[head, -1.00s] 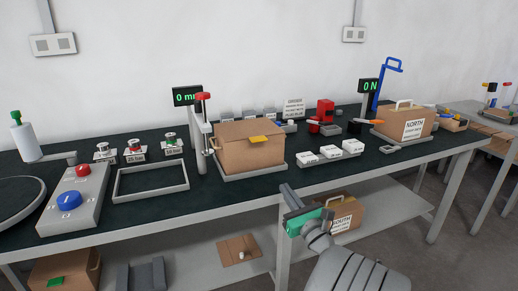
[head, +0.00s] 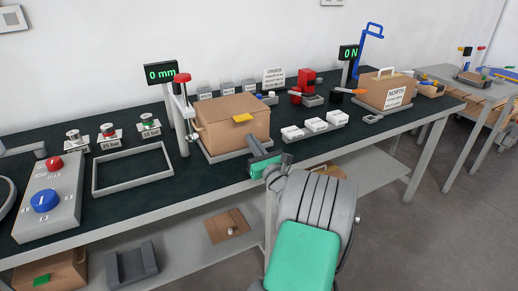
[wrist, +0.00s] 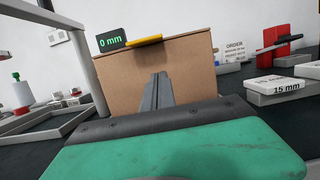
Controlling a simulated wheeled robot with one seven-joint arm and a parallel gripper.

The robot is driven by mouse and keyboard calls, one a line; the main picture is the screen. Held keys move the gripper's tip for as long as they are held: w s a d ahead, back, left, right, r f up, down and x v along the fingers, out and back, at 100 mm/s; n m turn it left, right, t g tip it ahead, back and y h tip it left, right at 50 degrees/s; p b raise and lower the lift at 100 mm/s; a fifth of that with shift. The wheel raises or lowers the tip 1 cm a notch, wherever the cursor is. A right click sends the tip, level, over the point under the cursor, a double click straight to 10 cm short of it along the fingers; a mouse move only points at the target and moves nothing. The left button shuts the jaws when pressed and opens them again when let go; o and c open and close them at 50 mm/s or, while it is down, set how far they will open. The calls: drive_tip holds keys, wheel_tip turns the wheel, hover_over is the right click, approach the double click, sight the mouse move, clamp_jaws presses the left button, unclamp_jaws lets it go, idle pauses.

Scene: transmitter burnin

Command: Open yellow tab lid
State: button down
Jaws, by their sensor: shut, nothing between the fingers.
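A closed brown cardboard box (head: 222,130) stands on a grey tray at the middle of the bench. Its yellow tab (head: 243,118) sticks out from the top front edge of the lid. The box also fills the middle of the wrist view (wrist: 190,75), with the tab (wrist: 145,41) along its top edge, left of centre. My gripper (head: 255,148) is shut and empty, in front of the box and lower than the tab. In the wrist view its closed fingers (wrist: 157,88) point at the box's front face. I cannot tell whether they touch it.
A grey post with a red knob (head: 181,77) and a "0 mm" display (head: 161,72) stand close at the box's left. White labelled blocks (head: 315,124) sit on a tray to the right. An empty grey frame (head: 133,168) lies to the left.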

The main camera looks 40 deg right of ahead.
drive_tip(key=r, duration=0.2)
drive_tip(key=w+r, duration=0.1)
drive_tip(key=r, duration=0.1)
drive_tip(key=shift+w+d+r, duration=0.15)
drive_tip(key=shift+d, duration=0.05)
drive_tip(key=shift+p, duration=0.3)
